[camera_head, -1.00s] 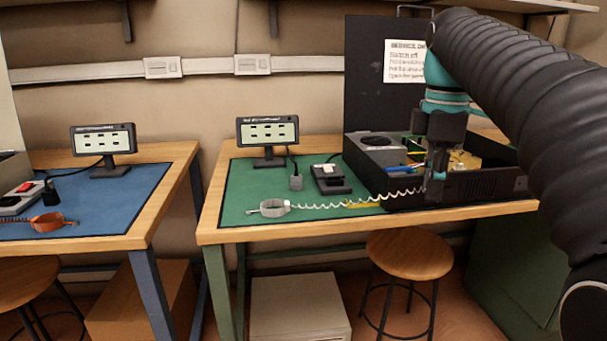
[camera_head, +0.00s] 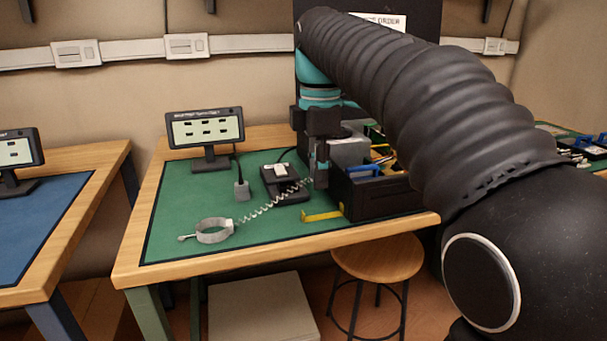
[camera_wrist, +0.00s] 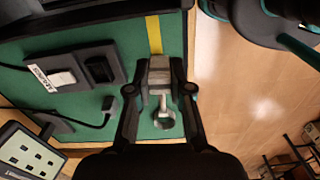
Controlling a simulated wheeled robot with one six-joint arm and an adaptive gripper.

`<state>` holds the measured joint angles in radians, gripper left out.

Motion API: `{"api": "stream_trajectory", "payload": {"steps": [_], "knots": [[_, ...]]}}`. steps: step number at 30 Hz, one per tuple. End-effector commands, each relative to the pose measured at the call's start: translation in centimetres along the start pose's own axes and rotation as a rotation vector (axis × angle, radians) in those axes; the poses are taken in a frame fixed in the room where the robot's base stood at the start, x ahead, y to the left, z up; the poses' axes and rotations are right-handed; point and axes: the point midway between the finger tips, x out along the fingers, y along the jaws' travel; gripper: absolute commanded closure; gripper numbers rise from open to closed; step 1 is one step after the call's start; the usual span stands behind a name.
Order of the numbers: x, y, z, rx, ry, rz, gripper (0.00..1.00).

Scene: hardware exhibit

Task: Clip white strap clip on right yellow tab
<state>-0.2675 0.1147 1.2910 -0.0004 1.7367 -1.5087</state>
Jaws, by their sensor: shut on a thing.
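My gripper (camera_head: 320,182) is left of the open black case (camera_head: 375,195), above the green mat. In the wrist view, my gripper (camera_wrist: 158,85) is shut on a pale grey-white piece, the strap clip (camera_wrist: 158,72). The white coiled cord (camera_head: 262,207) runs from the grey wrist strap (camera_head: 213,231) on the mat up to my gripper. A yellow strip (camera_head: 322,215) lies near the case's left front corner. It also shows in the wrist view (camera_wrist: 153,35), just beyond the held clip; contact cannot be told.
A black box with a white label (camera_head: 282,180) and a grey plug (camera_head: 241,189) sit on the mat (camera_head: 175,205). A small monitor (camera_head: 206,129) stands behind them. A stool (camera_head: 378,257) stands below the table's front edge.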

Motion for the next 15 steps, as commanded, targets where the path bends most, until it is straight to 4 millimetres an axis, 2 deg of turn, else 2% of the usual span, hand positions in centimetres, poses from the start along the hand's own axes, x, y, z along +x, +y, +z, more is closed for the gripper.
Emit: {"api": "stream_trajectory", "payload": {"steps": [1, 5, 15], "knots": [[0.5, 0.2, -1.3, -0.034, 0.0, 0.002, 0.95], [1.3, 0.6, -2.8, -0.077, 0.0, 0.006, 0.95], [3.3, 0.6, -2.7, -0.078, 0.0, 0.007, 0.95]]}}
